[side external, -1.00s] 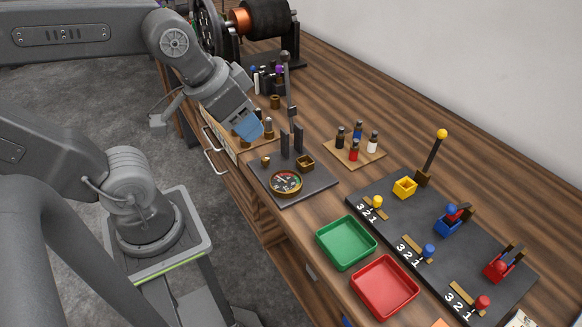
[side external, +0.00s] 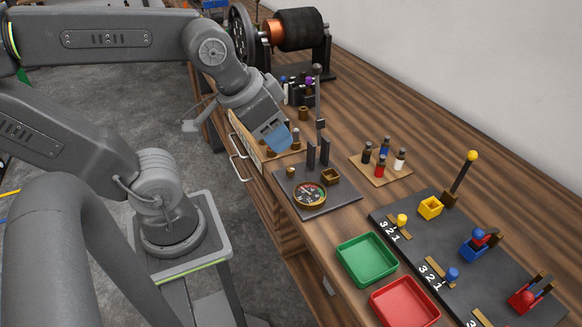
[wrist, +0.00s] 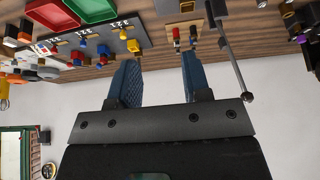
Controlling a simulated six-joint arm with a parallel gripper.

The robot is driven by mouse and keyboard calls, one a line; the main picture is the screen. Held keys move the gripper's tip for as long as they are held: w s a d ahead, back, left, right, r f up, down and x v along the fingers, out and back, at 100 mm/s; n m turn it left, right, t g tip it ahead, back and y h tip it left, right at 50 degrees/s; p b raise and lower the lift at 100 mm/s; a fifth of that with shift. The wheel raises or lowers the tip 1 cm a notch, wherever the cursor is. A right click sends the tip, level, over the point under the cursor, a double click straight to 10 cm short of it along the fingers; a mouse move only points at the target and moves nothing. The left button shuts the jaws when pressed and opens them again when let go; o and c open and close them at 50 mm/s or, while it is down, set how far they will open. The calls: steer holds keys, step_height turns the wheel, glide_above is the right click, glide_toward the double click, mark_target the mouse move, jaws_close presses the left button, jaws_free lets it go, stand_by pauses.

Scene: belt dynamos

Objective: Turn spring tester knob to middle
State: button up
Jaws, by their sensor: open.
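A dark plate (side external: 335,200) on the bench carries a round dial gauge (side external: 310,195), two upright dark posts (side external: 318,152), a small brass box (side external: 330,177) and a small brass knob (side external: 291,171). I cannot tell for sure which part is the spring tester knob. A tall lever (side external: 318,95) with a ball end rises behind the posts. My gripper (side external: 279,136) has blue fingers and hangs above the bench, beyond the plate and apart from it. In the wrist view my gripper (wrist: 160,75) is open, with nothing between its fingers.
A black board (side external: 450,240) with yellow, blue and red knobs and 3-2-1 marks lies to the right. Green (side external: 366,258) and red (side external: 404,302) trays sit near the front edge. A small wooden stand (side external: 381,165) holds several bottles. A large coil machine (side external: 290,32) stands at the back.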

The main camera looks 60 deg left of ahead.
steer(key=shift+o, duration=0.2)
steer(key=shift+a, duration=0.1)
steer(key=m+g, duration=0.6)
steer(key=m, duration=1.1)
glide_toward(290, 168)
steer(key=shift+m, duration=0.3)
step_height(290, 168, down, 9)
steer(key=shift+s+f, duration=0.15)
steer(key=c, duration=0.9)
